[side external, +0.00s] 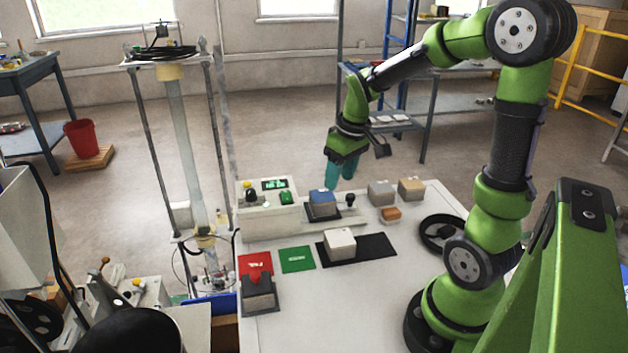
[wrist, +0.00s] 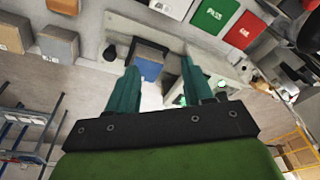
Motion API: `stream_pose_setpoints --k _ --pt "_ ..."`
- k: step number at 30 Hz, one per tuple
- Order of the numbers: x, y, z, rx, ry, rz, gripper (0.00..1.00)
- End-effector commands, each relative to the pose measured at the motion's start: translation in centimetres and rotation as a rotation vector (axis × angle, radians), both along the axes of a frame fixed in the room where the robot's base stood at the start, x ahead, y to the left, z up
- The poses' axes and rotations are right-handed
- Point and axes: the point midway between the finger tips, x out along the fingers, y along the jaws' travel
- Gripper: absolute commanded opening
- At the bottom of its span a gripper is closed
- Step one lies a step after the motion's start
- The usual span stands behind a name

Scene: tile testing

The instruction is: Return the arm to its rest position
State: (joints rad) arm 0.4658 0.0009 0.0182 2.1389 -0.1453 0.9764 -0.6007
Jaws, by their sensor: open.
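My gripper (side external: 340,174) has teal fingers and hangs over the far part of the white table (side external: 335,290). In the wrist view its two fingers (wrist: 158,82) are spread apart with nothing between them touching both. A blue-topped tile block (side external: 323,203) sits in the test device just below the fingers in the side view. It also shows beyond the fingertips in the wrist view (wrist: 148,70). The gap between fingertips and block is hard to judge. My arm is bent and reaches out to the left from its base.
A device with a green display (side external: 273,185) stands beside the blue block. Grey (side external: 381,192), tan (side external: 411,188) and orange (side external: 390,214) blocks lie to its right. A white block (side external: 340,243) rests on a black strip. Red (side external: 255,264) and green (side external: 297,259) cards lie left.

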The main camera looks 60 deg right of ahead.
Motion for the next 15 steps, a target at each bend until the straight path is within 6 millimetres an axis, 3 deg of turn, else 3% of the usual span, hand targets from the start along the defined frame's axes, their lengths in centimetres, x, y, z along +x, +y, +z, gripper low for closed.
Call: stream_pose_setpoints --k 1,6,10,15 --pt "-0.6 2.3 1.5 0.013 -0.052 -0.062 0.51" --pt "-3.2 8.8 4.7 0.109 -0.202 -0.247 0.51" --pt "-5.4 12.6 6.4 0.188 -0.300 -0.279 0.51" --pt "-7.3 15.4 7.9 0.232 -0.387 -0.199 0.51"
